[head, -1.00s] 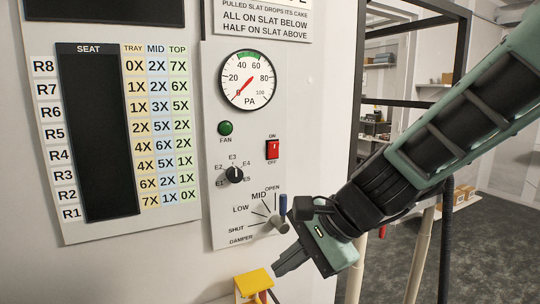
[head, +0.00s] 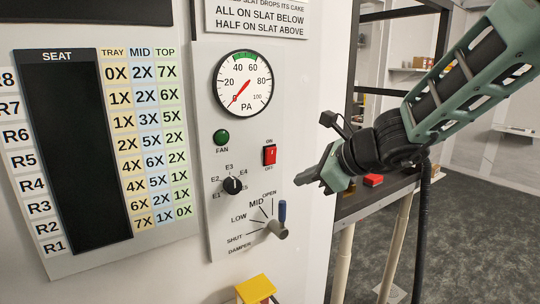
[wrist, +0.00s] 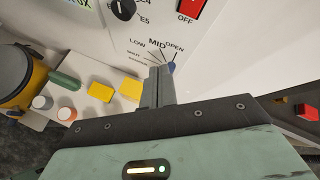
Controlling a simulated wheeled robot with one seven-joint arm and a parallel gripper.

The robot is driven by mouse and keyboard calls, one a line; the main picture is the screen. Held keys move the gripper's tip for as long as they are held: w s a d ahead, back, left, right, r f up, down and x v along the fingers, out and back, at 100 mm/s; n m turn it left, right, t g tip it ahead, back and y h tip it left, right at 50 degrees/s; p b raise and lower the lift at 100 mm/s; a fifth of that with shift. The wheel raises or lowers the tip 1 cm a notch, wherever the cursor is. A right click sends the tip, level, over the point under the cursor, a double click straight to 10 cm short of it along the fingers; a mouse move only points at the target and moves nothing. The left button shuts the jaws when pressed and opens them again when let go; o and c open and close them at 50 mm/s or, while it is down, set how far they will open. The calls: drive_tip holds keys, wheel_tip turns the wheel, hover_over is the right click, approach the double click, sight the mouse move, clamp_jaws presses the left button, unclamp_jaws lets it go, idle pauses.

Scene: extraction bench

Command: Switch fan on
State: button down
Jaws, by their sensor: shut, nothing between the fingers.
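The fan switch (head: 269,155) is a red rocker between ON and OFF labels on the white panel; it also shows at the top of the wrist view (wrist: 191,8). I cannot tell which half is pressed in. The green FAN lamp (head: 221,137) left of it looks dark. The pressure gauge (head: 243,83) needle points near 0. My gripper (head: 299,182) is shut and empty, apart from the panel, below and right of the switch. Its closed fingers show in the wrist view (wrist: 158,88), with the switch beyond them, up and right.
The damper lever (head: 278,229), with a blue grip (head: 282,211), sticks out below the switch. A black knob (head: 232,185) sits left of it. A yellow block (head: 255,289) is low under the panel. A dark bench frame (head: 375,200) stands right, with a red item (head: 373,180).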

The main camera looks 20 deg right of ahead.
drive_tip(key=shift+w, duration=0.1)
drive_tip(key=p, duration=0.3)
approach(269, 163)
drive_tip(key=shift+f+x, duration=0.2)
drive_tip(key=shift+x, duration=2.4)
drive_tip(key=shift+a, duration=0.1)
drive_tip(key=shift+w, duration=0.2)
